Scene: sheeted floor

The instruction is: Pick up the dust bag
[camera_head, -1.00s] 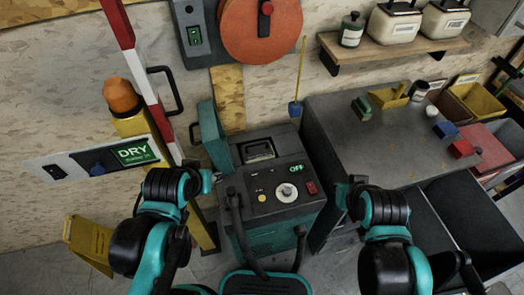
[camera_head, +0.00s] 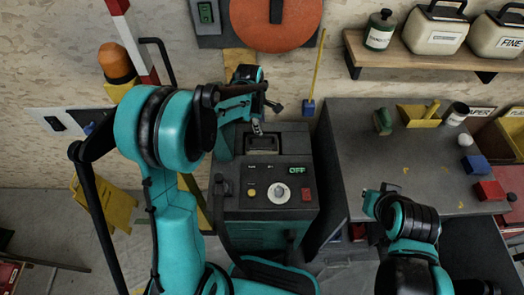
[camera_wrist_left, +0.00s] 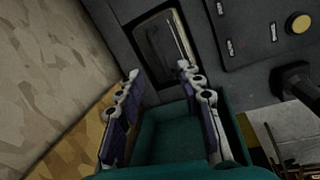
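A dark machine (camera_head: 235,200) with a green OFF display stands against the wall. Its top has a framed rectangular opening (camera_head: 262,143), which also shows in the left wrist view (camera_wrist_left: 163,38). My left gripper (camera_head: 257,126) is above the machine's top, just behind and over the opening. In the left wrist view its two fingers (camera_wrist_left: 158,78) are spread with nothing between them, pointing towards the opening.
A teal lid (camera_head: 224,146) stands up left of the opening, partly behind my arm. A grey workbench (camera_head: 400,160) with small blocks is to the right. A shelf (camera_head: 420,63) with containers hangs above it. An orange lamp (camera_head: 116,63) is at left.

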